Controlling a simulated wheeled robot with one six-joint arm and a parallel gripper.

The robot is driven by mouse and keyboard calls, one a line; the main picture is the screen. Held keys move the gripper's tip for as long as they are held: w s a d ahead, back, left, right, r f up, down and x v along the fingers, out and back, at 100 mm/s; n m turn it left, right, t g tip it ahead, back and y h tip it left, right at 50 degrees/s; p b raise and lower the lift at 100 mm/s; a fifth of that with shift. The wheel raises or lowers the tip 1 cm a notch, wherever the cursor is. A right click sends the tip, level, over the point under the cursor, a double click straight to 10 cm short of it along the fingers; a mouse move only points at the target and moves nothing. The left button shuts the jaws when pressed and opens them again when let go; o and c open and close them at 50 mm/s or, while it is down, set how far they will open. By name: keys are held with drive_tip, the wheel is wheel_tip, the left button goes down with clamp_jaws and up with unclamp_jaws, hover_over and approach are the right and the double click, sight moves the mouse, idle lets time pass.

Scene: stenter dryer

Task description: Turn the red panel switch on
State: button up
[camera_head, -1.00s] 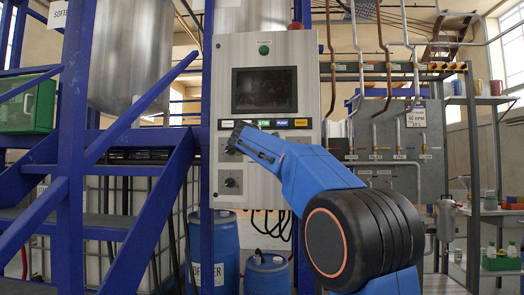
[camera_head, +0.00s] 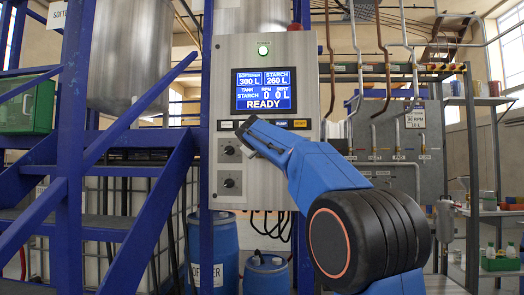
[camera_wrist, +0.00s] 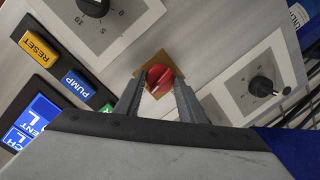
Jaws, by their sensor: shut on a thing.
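In the wrist view the red panel switch (camera_wrist: 160,83) is a round red knob on a yellow plate (camera_wrist: 149,64). My gripper (camera_wrist: 161,77) has its two fingers on either side of the knob, shut on it. In the head view my gripper (camera_head: 243,128) is at the front of the grey control panel (camera_head: 223,63), below the screen, and the arm hides the red switch. The screen (camera_head: 264,90) is lit blue and reads READY. The green lamp (camera_head: 263,50) above it glows.
Black dials with scales (camera_wrist: 262,87) flank the red switch in the wrist view. The RESET button (camera_wrist: 38,47) and PUMP button (camera_wrist: 79,84) are close by. Blue stair rails (camera_head: 150,190) stand left of the panel, and blue drums (camera_head: 212,250) are below.

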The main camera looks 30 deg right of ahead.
drive_tip(key=shift+f+m, duration=0.15)
drive_tip(key=shift+m, duration=0.55)
drive_tip(key=o, duration=1)
drive_tip(key=shift+o, duration=0.2)
drive_tip(key=shift+s, duration=0.1)
drive_tip(key=v, duration=1.7)
drive_tip(key=shift+s, duration=0.15)
drive_tip(key=shift+d, duration=0.1)
